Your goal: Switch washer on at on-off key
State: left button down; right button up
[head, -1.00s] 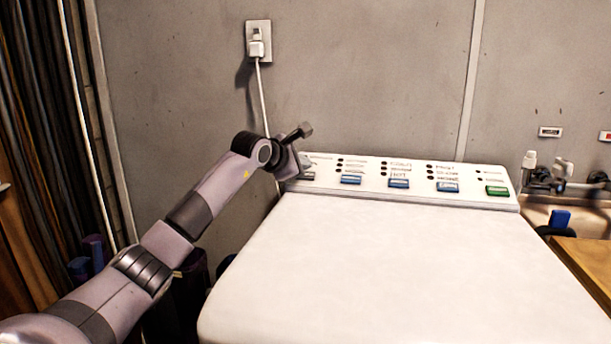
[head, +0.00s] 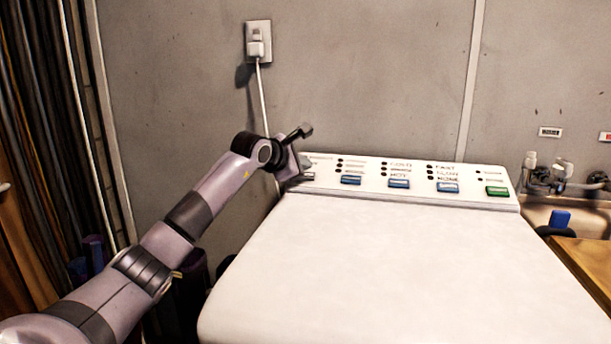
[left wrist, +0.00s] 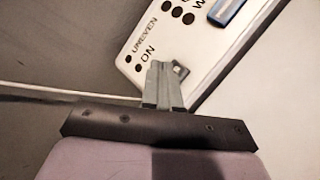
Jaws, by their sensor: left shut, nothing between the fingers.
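The washer (head: 400,265) is white, with a sloped control panel (head: 415,172) along its back edge. The on-off key is the grey key at the panel's left end, below the word ON; it shows partly in the left wrist view (left wrist: 181,69). My left gripper (head: 304,166) is at that end of the panel, fingers shut and empty. In the left wrist view its fingertips (left wrist: 163,66) are right at the key and cover part of it. I cannot tell whether they touch it. My right gripper is not in view.
Several blue keys (head: 399,183) and a green key (head: 497,191) sit farther right on the panel. A plug in a wall socket (head: 258,42) has a white cord running down behind my left arm. Taps and a sink (head: 560,205) stand at the right. The washer's top is clear.

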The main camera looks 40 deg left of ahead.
pick_arm(q)
jog(key=shift+f, duration=0.1)
dwell(0.6)
jog(key=shift+w+a+f, duration=0.1)
jog(key=shift+w+f, duration=0.05)
jog(key=shift+f, duration=0.2)
jog(key=shift+w+f, duration=0.15)
jog(key=shift+f, duration=0.5)
dwell(1.1)
jog(key=shift+s+r, duration=0.2)
jog(key=shift+r, duration=0.4)
jog(key=shift+r+p, duration=0.25)
jog(key=shift+p, duration=0.05)
jog(key=shift+s+r, duration=0.1)
jog(key=shift+s+d+r+p, duration=0.25)
jog(key=shift+r+p, duration=0.15)
jog(key=shift+r, duration=0.35)
jog(key=shift+s+d+r+p, duration=0.1)
jog(key=shift+s+r+p, duration=0.3)
jog(key=shift+r, duration=0.35)
jog(key=shift+s+d+r+p, duration=0.2)
jog(key=shift+r+p, duration=0.25)
jog(key=shift+r, duration=0.3)
jog(key=shift+r, duration=0.15)
